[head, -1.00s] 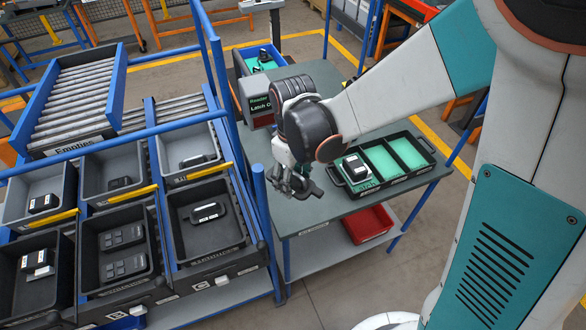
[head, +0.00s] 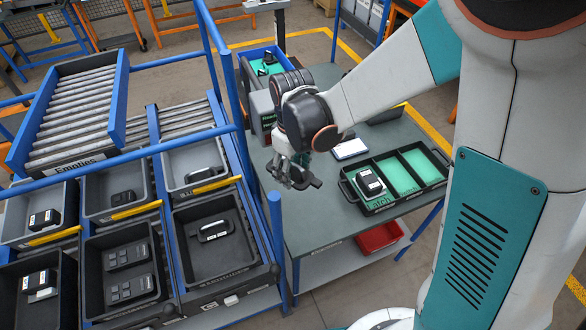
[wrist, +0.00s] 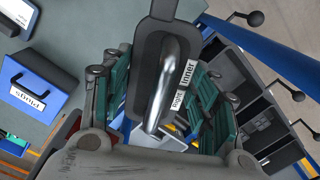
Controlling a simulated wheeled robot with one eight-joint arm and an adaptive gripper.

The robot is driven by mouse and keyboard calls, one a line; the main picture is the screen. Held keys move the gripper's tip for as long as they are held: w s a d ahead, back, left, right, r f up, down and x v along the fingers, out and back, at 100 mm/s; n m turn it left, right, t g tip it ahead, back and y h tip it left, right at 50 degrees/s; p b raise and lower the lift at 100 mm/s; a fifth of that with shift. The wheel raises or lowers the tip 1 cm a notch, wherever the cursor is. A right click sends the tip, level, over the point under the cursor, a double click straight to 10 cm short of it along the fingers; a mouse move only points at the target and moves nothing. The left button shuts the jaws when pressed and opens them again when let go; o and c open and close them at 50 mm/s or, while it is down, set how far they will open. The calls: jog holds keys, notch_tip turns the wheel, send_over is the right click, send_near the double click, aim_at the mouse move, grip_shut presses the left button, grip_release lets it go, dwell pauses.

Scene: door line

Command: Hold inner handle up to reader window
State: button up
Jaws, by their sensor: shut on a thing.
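My gripper (head: 295,172) is shut on the inner handle (head: 307,183), above the grey table in the head view. The reader (head: 264,106) is a grey box with a dark screen just behind my arm. Its window is mostly hidden by the arm, so its text is not readable. The handle appears apart from the reader.
A black tray (head: 405,197) with green-lined compartments stands right of the gripper, a small part in its left one. A white-faced item (head: 350,148) lies behind it. A blue rack upright (head: 277,235) and bins of parts are on the left. A red bin (head: 380,238) is below.

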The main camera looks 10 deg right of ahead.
jog(key=shift+w+a, duration=0.15)
jog(key=shift+w, duration=0.35)
jog(key=shift+s, duration=0.1)
jog(key=s+d, duration=0.3)
jog(key=s, duration=0.8)
jog(key=shift+s+d, duration=0.15)
jog(key=shift+s, duration=0.2)
